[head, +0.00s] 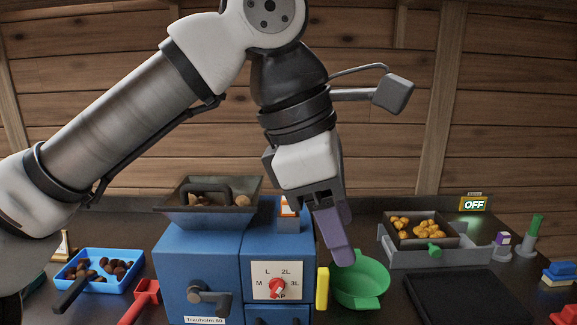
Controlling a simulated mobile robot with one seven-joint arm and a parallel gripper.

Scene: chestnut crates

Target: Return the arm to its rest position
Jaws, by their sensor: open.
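My gripper (338,245) points downward in the middle of the head view, in front of the wooden wall. Its purple-grey finger ends over the back rim of a green bowl (362,288). From this side the fingers overlap, and nothing shows held in them. I cannot tell whether the fingertip touches the bowl. The arm reaches in from the left and bends down at the top of the view.
A blue machine (200,262) with a hopper (208,215) and red dial (277,287) stands below the arm. A blue tray (98,254) of chestnuts is left. A grey crate (440,258), black mat (468,298) and lit OFF sign (474,204) are right.

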